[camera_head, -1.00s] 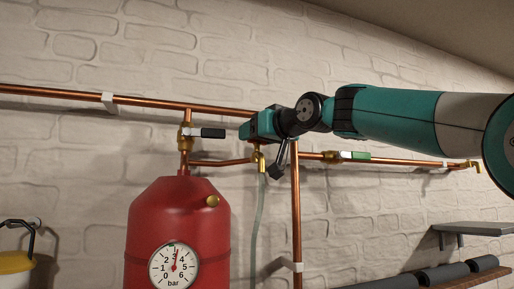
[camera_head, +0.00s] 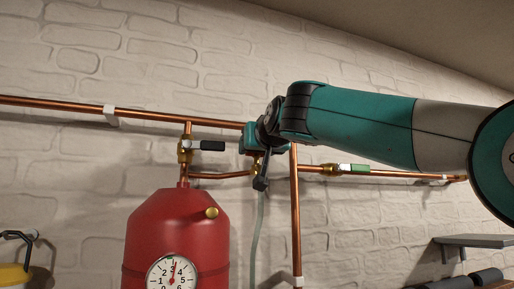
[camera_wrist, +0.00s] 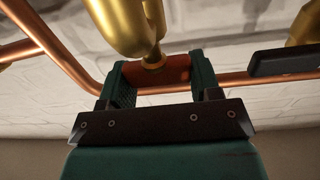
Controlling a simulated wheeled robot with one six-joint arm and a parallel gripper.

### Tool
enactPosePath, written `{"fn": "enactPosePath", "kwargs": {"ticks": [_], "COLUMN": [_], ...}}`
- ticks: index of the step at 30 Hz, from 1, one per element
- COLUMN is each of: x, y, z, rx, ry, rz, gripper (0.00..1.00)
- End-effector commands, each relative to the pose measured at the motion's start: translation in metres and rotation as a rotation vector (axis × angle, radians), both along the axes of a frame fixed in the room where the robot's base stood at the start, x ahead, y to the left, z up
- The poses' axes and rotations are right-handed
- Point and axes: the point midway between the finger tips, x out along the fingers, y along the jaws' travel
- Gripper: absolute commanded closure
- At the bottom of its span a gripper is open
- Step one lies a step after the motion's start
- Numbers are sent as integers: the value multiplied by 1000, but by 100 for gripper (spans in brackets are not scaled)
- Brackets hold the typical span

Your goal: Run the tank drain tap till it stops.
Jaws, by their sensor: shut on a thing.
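The drain tap (camera_head: 257,163) is a small brass tap at the end of a copper branch right of the red tank (camera_head: 177,238), with a pale hose (camera_head: 258,225) hanging below it. Its brass body (camera_wrist: 128,25) fills the top of the wrist view. My gripper (camera_wrist: 161,80) is shut on the tap's reddish handle (camera_wrist: 165,74), with one jaw on each side. In the head view my gripper (camera_head: 250,140) and wrist hide most of the tap and its handle. Whether water runs cannot be seen.
A black-handled valve (camera_head: 208,146) sits above the tank, close left of my gripper. A green-handled valve (camera_head: 352,168) is on the pipe to the right. The tank's gauge (camera_head: 172,274) reads a little above 3 bar. A grey shelf (camera_head: 485,239) is at lower right.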

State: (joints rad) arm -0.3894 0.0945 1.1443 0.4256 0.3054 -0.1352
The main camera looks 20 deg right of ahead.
Motion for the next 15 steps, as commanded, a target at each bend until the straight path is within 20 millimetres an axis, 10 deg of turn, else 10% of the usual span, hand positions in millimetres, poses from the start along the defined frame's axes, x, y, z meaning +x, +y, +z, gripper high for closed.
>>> {"fn": "enactPosePath", "kwargs": {"ticks": [4,5,7,15], "x": [0,0,0,0], "y": [0,0,0,0], "z": [-1,-1,-1,0], "rx": [-1,-1,-1,0], "ry": [2,1,1,-1], "rz": [0,0,0,0], "gripper": [66,36,20,17]}}
